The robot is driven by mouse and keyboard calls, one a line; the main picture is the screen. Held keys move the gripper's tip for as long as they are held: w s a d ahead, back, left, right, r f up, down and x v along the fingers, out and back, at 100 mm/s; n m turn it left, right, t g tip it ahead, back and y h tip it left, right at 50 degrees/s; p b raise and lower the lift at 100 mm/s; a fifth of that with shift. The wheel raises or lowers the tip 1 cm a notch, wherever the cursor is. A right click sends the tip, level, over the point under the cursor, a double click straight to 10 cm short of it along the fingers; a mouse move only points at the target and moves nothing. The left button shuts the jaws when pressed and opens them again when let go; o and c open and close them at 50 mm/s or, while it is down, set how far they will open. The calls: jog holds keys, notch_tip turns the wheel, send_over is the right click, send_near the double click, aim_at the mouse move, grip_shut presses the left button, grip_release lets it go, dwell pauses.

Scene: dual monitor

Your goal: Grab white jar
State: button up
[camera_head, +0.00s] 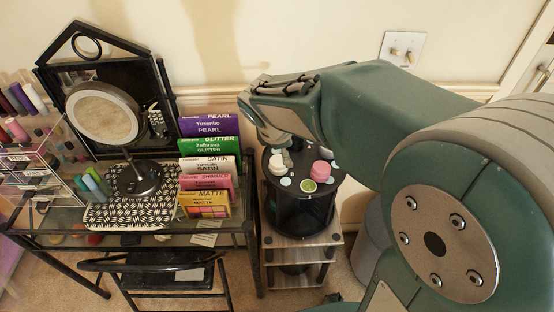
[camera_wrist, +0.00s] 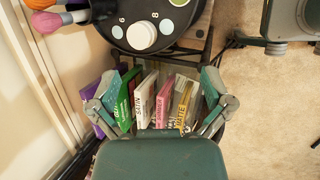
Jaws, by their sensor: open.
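The white jar (camera_wrist: 142,36) stands on a round black stand top (camera_wrist: 183,42) near the top of the wrist view. In the head view, a white jar (camera_head: 276,165) shows on the left part of the same stand (camera_head: 298,212), close below my gripper (camera_head: 268,132). My gripper also shows in the wrist view (camera_wrist: 159,108), with its two fingers wide apart and nothing between them. The jar lies beyond the fingers in that view, apart from them. The fingertips are hard to make out in the head view.
A pink jar (camera_head: 321,170) and a small green-topped jar (camera_head: 309,186) share the stand. Several coloured boxes (camera_head: 207,165) stand left of it on the glass desk, with a round mirror (camera_head: 103,112). A wall with a switch plate (camera_head: 402,49) is behind.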

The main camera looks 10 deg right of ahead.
aim_at(277, 161)
jog(key=w+a+f+n+h, duration=0.2)
jog(key=w+a+f+n, duration=0.2)
jog(key=w+f+n, duration=0.4)
jog(key=shift+n, duration=0.3)
jog(key=x, duration=1.1)
jog(key=shift+s+f, duration=0.1)
jog(key=shift+f, duration=0.1)
jog(key=c, duration=0.9)
